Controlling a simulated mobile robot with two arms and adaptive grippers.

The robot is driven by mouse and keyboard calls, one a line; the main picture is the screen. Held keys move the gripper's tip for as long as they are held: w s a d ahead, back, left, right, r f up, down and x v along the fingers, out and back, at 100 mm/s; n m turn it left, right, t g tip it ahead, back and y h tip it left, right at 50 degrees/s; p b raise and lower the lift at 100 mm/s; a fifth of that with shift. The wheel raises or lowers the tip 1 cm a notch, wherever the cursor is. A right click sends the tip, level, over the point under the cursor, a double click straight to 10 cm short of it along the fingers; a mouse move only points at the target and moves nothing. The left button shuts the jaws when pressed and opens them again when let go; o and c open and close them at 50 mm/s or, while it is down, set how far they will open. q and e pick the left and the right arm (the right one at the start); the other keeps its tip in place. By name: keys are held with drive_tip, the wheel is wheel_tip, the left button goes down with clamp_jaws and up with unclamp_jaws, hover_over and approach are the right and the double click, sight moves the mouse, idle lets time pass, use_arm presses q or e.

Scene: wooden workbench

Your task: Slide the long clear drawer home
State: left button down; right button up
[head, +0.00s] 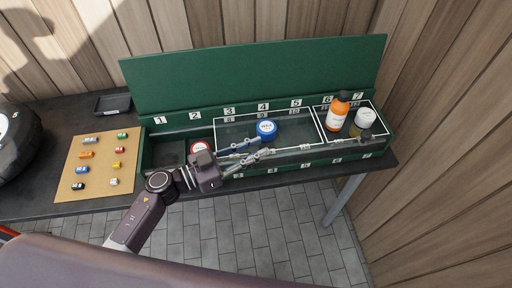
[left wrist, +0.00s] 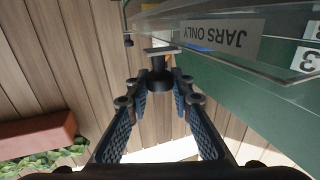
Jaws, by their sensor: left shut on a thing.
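The long clear drawer (head: 290,118) has white edges and a divider, and sits in the green box (head: 250,75) over the numbers from 3 to 7. My left gripper (head: 264,152) is at the drawer's front edge. In the left wrist view, its fingers (left wrist: 158,92) are shut on a dark knob (left wrist: 158,74) beside the drawer's clear wall with its "JARS ONLY" label (left wrist: 225,36). My right gripper is not in view.
A tan board (head: 96,160) with several small coloured pieces lies on the dark bench at left.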

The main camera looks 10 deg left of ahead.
use_arm(q)
drive_tip(key=s+a, duration=0.3)
drive_tip(key=a, duration=0.7)
drive_tip(key=s+a, duration=0.3)
drive_tip(key=a, duration=0.7)
drive_tip(key=shift+s+a, duration=0.3)
drive_tip(key=shift+a, duration=0.1)
drive_tip(key=c, duration=2.1)
unclamp_jaws()
drive_tip(key=o, duration=0.4)
drive_tip(key=shift+s+a, duration=0.15)
drive_tip(key=shift+a, duration=0.1)
